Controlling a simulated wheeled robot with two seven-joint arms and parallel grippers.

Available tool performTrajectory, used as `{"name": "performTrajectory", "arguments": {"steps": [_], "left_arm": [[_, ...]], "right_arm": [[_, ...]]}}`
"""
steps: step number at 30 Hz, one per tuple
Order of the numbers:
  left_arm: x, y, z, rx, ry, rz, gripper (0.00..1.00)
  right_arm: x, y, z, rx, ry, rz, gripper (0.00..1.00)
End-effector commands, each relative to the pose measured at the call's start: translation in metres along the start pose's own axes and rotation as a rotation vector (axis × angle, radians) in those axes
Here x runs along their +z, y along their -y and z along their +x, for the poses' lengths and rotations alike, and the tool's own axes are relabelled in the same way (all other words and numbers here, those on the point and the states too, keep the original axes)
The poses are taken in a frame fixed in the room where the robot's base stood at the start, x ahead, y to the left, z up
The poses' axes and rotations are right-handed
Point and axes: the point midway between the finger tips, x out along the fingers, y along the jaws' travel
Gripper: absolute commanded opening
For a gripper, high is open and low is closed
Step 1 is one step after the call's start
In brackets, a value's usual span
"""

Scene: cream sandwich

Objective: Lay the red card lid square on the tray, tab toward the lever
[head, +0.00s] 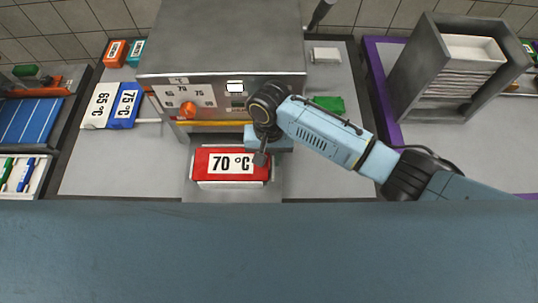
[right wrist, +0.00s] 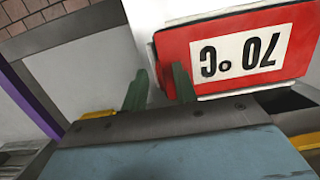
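The red card lid (head: 258,163), marked 70 °C, lies on a pale tray (head: 232,183) in front of the steel machine. The lid looks roughly square to the tray, whose pale rim shows along the near side. In the right wrist view the lid (right wrist: 183,52) appears upside down. My right gripper (head: 262,157) is at the lid's right end. Its two green fingers (right wrist: 160,88) stand apart, one beside the lid and one overlapping its edge; contact is unclear. I cannot make out the tab or clearly identify the lever. My left gripper is not in view.
The machine (head: 220,45) stands behind the lid, with an orange knob (head: 187,109) and a yellow-orange bar (head: 222,124). White 65 °C (head: 100,106) and blue 75 °C (head: 124,106) cards lie left. A green piece (head: 328,104) and grey rack (head: 412,75) are right.

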Motion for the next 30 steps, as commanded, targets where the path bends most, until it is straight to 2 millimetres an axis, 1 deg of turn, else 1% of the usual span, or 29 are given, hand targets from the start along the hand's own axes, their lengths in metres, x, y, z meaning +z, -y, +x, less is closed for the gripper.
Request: {"name": "performTrajectory", "arguments": {"steps": [6, 8, 10, 14, 18, 24, 27, 30], "left_arm": [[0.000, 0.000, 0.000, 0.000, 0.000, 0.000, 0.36], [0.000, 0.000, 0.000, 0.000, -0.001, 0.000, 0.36], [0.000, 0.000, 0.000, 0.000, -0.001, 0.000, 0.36], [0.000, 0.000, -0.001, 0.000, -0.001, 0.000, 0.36], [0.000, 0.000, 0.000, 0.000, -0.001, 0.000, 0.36], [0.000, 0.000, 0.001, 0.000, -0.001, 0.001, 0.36], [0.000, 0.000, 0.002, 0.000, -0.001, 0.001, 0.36], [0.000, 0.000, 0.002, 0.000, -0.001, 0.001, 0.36]], "right_arm": [[0.000, 0.000, -0.001, 0.000, -0.001, 0.000, 0.28], [-0.001, 0.000, -0.005, -0.001, -0.001, 0.000, 0.28], [-0.001, 0.000, -0.013, -0.001, -0.002, -0.001, 0.28], [-0.001, 0.001, -0.038, -0.002, -0.004, -0.001, 0.28], [-0.001, 0.001, -0.071, -0.003, -0.004, -0.001, 0.28], [-0.001, 0.000, -0.110, -0.002, -0.004, 0.000, 0.28], [0.000, 0.000, -0.123, -0.002, -0.001, 0.000, 0.28], [0.000, 0.000, -0.131, -0.001, -0.001, 0.000, 0.28]]}}
